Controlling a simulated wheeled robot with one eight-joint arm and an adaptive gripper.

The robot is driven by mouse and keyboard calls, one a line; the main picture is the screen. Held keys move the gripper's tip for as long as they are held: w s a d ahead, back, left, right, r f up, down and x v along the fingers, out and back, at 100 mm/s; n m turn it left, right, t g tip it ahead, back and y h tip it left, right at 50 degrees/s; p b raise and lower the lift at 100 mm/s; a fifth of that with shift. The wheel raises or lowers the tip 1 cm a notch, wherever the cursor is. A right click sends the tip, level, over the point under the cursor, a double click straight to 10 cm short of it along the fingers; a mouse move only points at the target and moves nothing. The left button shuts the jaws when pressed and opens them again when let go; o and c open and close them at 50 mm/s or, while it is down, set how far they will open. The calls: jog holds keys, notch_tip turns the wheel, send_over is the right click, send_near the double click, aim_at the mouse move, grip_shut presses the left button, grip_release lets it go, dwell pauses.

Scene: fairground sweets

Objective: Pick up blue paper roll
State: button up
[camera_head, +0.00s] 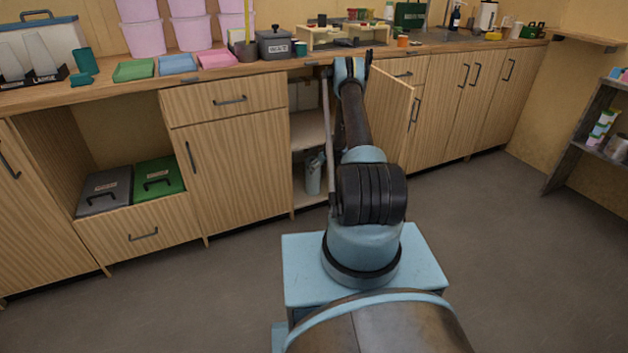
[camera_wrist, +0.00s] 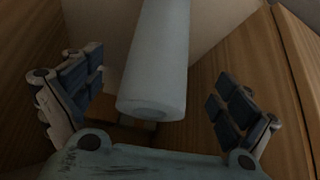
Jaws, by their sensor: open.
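A pale blue-grey paper roll (camera_wrist: 157,62) shows in the wrist view, dim in shadow, with its round end toward me. My gripper (camera_wrist: 163,82) is open, with one finger to the left of the roll and one to the right. Gaps show between the roll and both fingers. In the head view my gripper (camera_head: 352,68) is at the open cabinet, just below the counter edge. I cannot make out the roll for certain in the head view.
The open cabinet door (camera_head: 390,105) stands to the right of my arm. A grey-blue bottle (camera_head: 313,176) stands low inside the cabinet. The wooden counter (camera_head: 120,85) above holds tubs, a pot and folded cloths. The floor (camera_head: 500,250) to the right is clear.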

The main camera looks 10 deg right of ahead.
aim_at(313, 176)
jog(key=w, duration=0.1)
jog(key=w+a+f, duration=0.1)
jog(key=w, duration=0.1)
jog(key=w+a+f, duration=0.1)
jog(key=shift+w+a+f, duration=0.15)
jog(key=shift+f, duration=0.1)
jog(key=c, duration=1.6)
